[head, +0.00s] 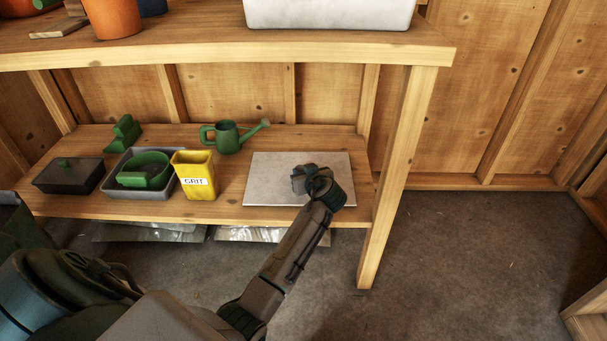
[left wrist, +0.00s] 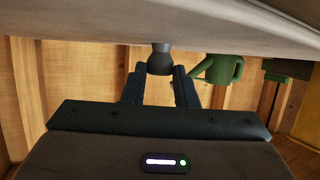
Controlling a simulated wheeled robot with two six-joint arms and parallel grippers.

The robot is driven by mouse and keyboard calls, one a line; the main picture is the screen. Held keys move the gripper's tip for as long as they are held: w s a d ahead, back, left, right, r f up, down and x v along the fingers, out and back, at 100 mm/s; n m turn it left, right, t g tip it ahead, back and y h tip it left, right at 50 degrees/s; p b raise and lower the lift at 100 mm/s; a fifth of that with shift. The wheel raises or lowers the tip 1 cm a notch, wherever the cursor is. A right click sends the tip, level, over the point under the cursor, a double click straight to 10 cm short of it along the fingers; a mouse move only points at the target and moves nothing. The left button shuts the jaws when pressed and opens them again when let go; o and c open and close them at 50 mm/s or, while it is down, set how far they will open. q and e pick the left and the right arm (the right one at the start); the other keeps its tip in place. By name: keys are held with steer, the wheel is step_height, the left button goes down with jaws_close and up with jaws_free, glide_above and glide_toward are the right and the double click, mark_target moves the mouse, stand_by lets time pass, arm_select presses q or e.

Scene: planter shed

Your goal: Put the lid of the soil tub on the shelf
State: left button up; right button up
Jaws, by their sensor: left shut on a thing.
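The lid (head: 265,180) is a flat, pale grey rectangular plate at the right part of the lower shelf (head: 225,213), within its edges as seen from above. I cannot tell whether it rests on the boards or hovers just above them. My left gripper (head: 312,178) is over the lid and shut on its dark knob. In the left wrist view the knob (left wrist: 160,60) sits between the two fingers (left wrist: 160,88), with the lid's grey face (left wrist: 110,30) across the top of the picture. My right gripper is not in view.
A yellow grit box (head: 193,182), a green watering can (head: 227,138), a grey tray (head: 112,188) with a green item and a dark box (head: 68,180) stand left of the lid. The bench top (head: 330,45) overhangs the shelf; its leg (head: 395,180) stands right of it.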

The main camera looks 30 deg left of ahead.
arm_select(q)
steer(key=o, duration=0.6)
steer(key=shift+f, duration=0.15)
steer(key=shift+c, duration=0.2)
steer(key=o, duration=0.4)
steer(key=shift+o, duration=0.2)
steer(key=shift+r, duration=0.2)
